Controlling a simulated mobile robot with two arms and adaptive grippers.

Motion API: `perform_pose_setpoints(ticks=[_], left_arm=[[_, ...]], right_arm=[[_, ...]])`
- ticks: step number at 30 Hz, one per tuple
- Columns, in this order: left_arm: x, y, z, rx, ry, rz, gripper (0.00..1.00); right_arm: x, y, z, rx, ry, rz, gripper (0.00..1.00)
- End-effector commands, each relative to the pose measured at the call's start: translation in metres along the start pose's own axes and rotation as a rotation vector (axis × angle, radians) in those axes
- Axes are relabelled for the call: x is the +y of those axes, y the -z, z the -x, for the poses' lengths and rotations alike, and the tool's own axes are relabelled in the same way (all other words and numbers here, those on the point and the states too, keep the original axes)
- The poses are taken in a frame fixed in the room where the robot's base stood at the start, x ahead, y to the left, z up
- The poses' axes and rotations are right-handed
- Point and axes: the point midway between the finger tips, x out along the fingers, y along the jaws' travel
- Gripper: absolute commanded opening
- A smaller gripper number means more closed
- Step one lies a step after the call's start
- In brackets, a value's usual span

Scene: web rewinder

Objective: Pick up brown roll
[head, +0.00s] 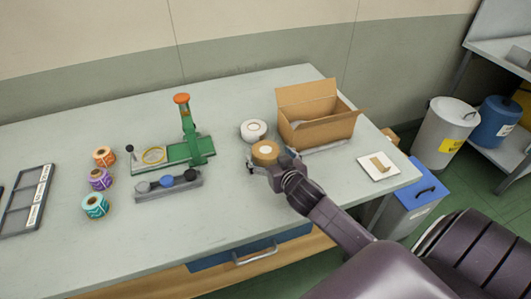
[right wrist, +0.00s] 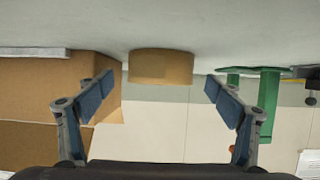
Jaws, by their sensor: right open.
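The brown roll (head: 265,150) lies flat on the table, just in front of a white roll. My right gripper (head: 273,165) is at the near side of the brown roll, low over the table. In the right wrist view, which looks upside down, the brown roll (right wrist: 160,67) sits centred between the spread fingers of my right gripper (right wrist: 158,90) and a little beyond their tips. The fingers are open and hold nothing. No clear contact with the roll shows. My left gripper is not in view.
The white roll (head: 253,130) and an open cardboard box (head: 318,132) stand close behind and right. A green device (head: 187,150) and a grey block with knobs (head: 168,186) are left. Orange, purple and teal label rolls (head: 95,206) stand farther left. The table front is clear.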

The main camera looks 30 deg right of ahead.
Motion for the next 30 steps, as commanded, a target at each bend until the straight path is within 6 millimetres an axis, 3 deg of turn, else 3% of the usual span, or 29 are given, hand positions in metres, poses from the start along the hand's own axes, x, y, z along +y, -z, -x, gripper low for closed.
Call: perform_pose_setpoints(ticks=[7, 17, 30], left_arm=[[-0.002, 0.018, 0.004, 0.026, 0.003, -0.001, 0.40], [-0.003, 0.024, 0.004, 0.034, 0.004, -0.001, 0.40], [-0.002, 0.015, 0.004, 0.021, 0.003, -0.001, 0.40]], right_arm=[[0.000, 0.003, -0.030, 0.001, -0.001, 0.000, 0.85], [-0.001, 0.002, -0.034, 0.000, 0.000, 0.000, 0.84], [-0.001, 0.002, -0.034, 0.000, 0.000, 0.000, 0.35]])
